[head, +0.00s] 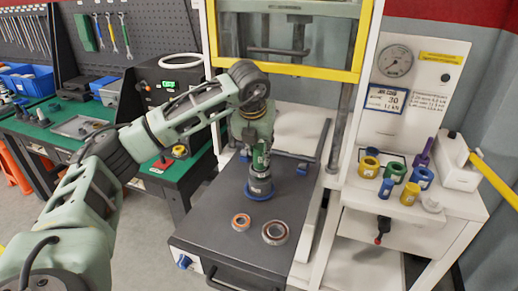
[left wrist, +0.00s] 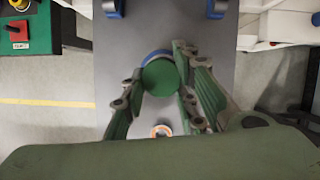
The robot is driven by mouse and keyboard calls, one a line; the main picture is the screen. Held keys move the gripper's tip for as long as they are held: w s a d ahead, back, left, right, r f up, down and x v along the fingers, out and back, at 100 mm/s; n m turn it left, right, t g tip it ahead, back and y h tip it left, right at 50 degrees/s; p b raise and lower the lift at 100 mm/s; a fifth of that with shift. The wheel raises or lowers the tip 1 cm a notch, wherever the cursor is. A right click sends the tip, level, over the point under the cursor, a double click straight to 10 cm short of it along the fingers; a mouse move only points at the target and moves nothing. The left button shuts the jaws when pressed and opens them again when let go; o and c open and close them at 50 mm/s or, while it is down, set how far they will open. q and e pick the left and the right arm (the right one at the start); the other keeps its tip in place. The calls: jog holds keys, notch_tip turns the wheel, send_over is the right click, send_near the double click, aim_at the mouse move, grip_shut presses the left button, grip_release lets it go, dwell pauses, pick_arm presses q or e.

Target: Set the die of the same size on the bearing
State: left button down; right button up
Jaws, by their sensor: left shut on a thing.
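My left gripper (head: 260,168) points down over the dark press plate and is shut on a green die (left wrist: 160,78). In the left wrist view the die's round green top sits between the two fingers (left wrist: 158,92). I cannot tell whether the die touches the grey piece. A small copper-coloured bearing (head: 241,221) and a larger steel bearing (head: 275,232) lie in front on the plate. My right gripper is not in view.
Several blue, green, yellow and purple dies stand on the white side shelf (head: 440,205) at right. The yellow-edged press frame (head: 290,72) rises behind the plate (head: 215,232). A green workbench (head: 180,172) stands at left. The plate's front left is bare.

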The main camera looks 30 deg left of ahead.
pick_arm(q)
jog(key=shift+f+b, duration=0.25)
jog(key=shift+b, duration=0.05)
jog(key=c, duration=1.7)
grip_release()
jog(key=shift+o, duration=0.6)
jog(key=o, duration=0.4)
jog(key=shift+r, duration=0.1)
jog(key=shift+r+p, duration=3.15)
jog(key=shift+r, duration=1.6)
jog(key=shift+f, duration=0.1)
